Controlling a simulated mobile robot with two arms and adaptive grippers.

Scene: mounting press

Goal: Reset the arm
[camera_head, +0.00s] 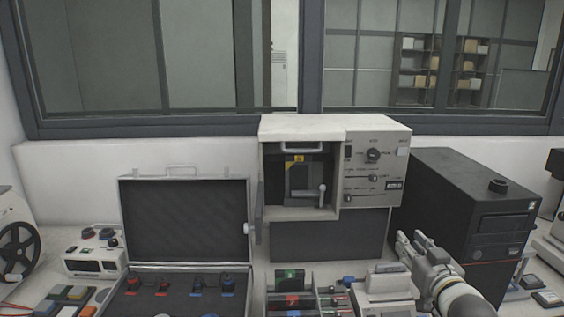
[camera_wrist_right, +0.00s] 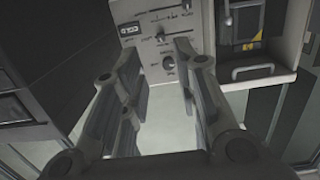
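My right gripper (camera_head: 418,243) is at the lower right of the head view, in front of the black computer tower and right of the press. In the right wrist view my right gripper (camera_wrist_right: 160,75) has its fingers apart with nothing between them. The white mounting press (camera_head: 335,130) stands at the centre back with its front opening uncovered and a lever inside. Its control panel (camera_head: 374,168) with knobs and sliders also shows upside down in the right wrist view (camera_wrist_right: 155,20), beyond the fingertips. My left gripper is in neither view.
An open case (camera_head: 186,222) with red and blue items stands at left. The black tower (camera_head: 468,210) is close by my right arm. A small rack (camera_head: 300,290) and a white device (camera_head: 388,283) sit at the front centre.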

